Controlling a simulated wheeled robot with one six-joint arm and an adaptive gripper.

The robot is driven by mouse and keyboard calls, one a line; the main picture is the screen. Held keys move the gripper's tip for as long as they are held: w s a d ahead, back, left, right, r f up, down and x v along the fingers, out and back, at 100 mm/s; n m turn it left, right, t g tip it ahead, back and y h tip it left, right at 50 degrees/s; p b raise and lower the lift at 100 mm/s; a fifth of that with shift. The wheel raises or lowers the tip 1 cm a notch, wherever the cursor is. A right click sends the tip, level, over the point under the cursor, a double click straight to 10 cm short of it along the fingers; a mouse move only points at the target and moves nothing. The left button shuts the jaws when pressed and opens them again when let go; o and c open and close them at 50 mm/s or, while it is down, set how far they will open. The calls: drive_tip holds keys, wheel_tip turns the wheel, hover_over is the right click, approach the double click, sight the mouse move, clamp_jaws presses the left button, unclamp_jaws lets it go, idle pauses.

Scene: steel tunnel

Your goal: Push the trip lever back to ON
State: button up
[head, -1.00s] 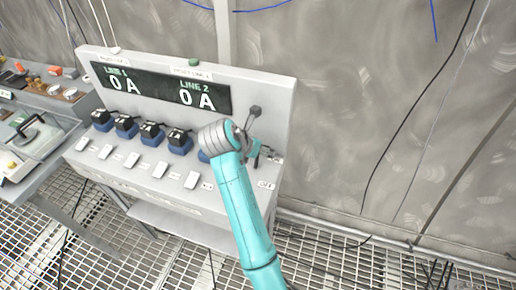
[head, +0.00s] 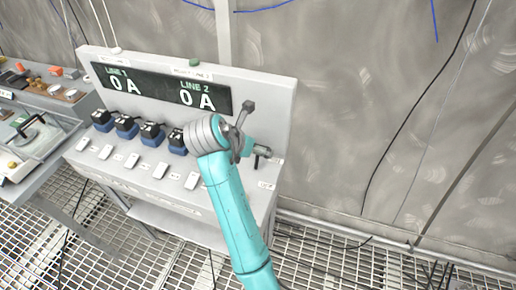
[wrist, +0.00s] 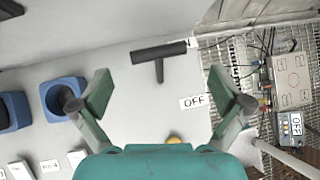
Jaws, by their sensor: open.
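The trip lever (wrist: 158,52) is a dark T-shaped handle on the light grey panel of the console (head: 272,100). In the wrist view it lies just beyond and between my fingertips, with its crossbar toward the top. It also shows at the console's right end in the head view (head: 262,151). A white OFF label (wrist: 192,101) is on the panel to its lower right. A second white label is mostly hidden behind the crossbar's right end. My gripper (wrist: 160,93) is open and empty, its two teal fingers wide apart; I see no contact with the lever.
The display (head: 160,88) reads 0 A for both lines. A grey wall stands behind. Grated floor and a box with a meter (wrist: 290,80) show at right.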

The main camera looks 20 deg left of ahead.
drive_tip(key=v, duration=0.7)
drive_tip(key=shift+f, duration=0.1)
drive_tip(key=shift+d, duration=0.1)
